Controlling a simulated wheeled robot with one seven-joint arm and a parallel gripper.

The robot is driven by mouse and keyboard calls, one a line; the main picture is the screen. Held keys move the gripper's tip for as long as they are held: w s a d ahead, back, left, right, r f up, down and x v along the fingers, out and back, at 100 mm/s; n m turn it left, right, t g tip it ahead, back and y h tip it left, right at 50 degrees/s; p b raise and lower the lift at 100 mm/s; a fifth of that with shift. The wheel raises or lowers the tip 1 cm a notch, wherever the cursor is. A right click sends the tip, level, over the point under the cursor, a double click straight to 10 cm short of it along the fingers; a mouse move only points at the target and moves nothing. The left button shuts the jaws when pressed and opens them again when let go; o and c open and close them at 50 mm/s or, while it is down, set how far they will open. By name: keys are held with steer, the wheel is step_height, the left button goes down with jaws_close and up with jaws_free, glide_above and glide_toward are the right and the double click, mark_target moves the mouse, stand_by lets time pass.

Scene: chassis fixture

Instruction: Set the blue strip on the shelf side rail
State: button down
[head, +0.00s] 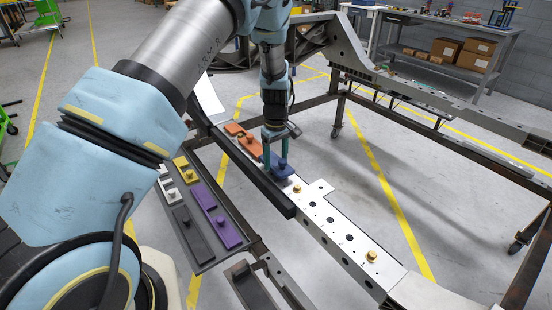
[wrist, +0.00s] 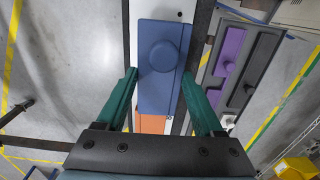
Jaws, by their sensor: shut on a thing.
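The blue strip (head: 283,172) is a flat bar with a round knob. My gripper (head: 275,151) points down with its teal fingers on both sides of it. In the wrist view the blue strip (wrist: 158,88) lies between the fingertips, and they are shut on its long edges. The strip is on or just above the white perforated side rail (head: 325,222); I cannot tell if it touches. An orange strip (head: 242,138) lies on the same rail just behind it, and it also shows in the wrist view (wrist: 153,124).
A dark tray (head: 207,262) left of the rail holds white, yellow, purple and dark grey strips. A black bar (head: 250,178) runs along the rail's left side. Brass pins (head: 372,256) stand on the rail. Its front stretch is otherwise bare.

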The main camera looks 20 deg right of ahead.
steer(key=shift+f+b, duration=0.55)
steer(key=shift+f, duration=0.55)
jaws_free()
steer(key=shift+r, duration=0.1)
steer(key=shift+r+p, duration=2.65)
steer(key=shift+r, duration=1.35)
steer(key=shift+f, duration=0.1)
